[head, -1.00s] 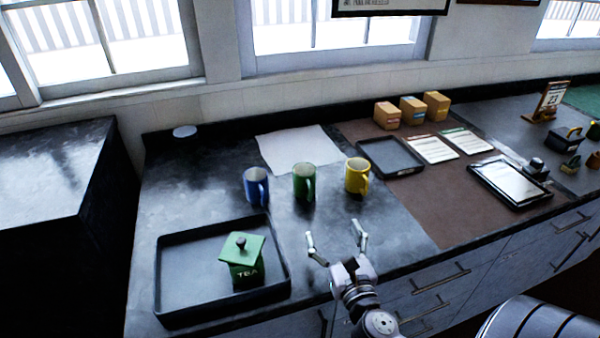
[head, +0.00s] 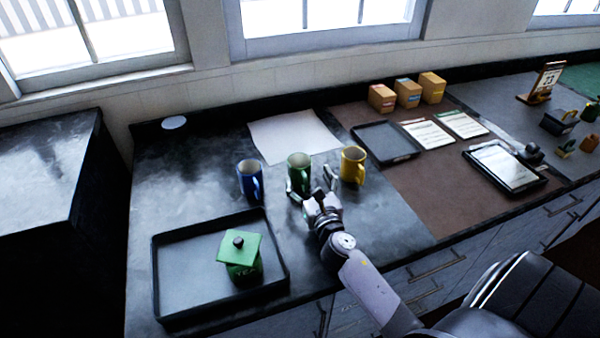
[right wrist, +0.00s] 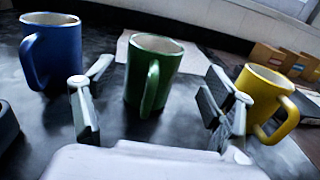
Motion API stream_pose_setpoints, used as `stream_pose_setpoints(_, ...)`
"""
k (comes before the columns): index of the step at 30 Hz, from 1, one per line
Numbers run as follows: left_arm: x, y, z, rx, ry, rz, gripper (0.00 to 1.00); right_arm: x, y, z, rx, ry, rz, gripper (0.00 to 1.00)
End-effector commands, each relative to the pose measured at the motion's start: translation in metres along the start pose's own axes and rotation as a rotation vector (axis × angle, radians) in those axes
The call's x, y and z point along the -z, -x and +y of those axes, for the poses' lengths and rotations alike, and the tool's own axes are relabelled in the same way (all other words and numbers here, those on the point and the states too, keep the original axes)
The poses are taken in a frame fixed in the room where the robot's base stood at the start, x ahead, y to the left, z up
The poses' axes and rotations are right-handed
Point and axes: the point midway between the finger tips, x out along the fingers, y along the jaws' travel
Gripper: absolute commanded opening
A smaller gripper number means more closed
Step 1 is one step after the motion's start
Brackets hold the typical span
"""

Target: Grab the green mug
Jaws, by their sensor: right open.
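The green mug (head: 299,172) stands upright on the dark counter, between the blue mug (head: 249,180) and the yellow mug (head: 352,165). My right gripper (head: 310,186) is open and low in front of the green mug, partly covering its lower part in the head view. In the right wrist view, the green mug (right wrist: 152,72) is ahead between the two open fingers (right wrist: 160,108), its handle facing me. The blue mug (right wrist: 52,52) is outside the left finger and the yellow mug (right wrist: 265,97) is close beside the right finger. My left gripper is not in view.
A black tray (head: 165,310) with a green tea canister (head: 240,255) lies at the front left. A white sheet (head: 290,137) lies behind the mugs. A small black tray (head: 385,143), several boxes (head: 408,92) and a tablet (head: 505,166) are to the right.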

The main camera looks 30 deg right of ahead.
Motion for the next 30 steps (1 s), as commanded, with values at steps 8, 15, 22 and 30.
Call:
stream_pose_setpoints(8, 0.013, 0.004, -0.002, 0.002, 0.000, 0.020, 0.00, 0.003, -0.030, 0.006, 0.003, -0.003, 0.000, 0.77)
stream_pose_setpoints(15, 0.008, 0.005, -0.001, 0.001, -0.001, 0.013, 0.00, 0.004, -0.053, 0.007, 0.002, -0.001, 0.001, 0.77)
stream_pose_setpoints(22, 0.005, 0.005, -0.001, 0.000, -0.001, 0.008, 0.00, 0.005, -0.054, 0.007, 0.001, 0.000, 0.001, 0.77)
stream_pose_setpoints(30, 0.003, 0.005, 0.000, 0.000, -0.001, 0.005, 0.00, 0.005, -0.054, 0.007, 0.001, 0.000, 0.001, 0.59)
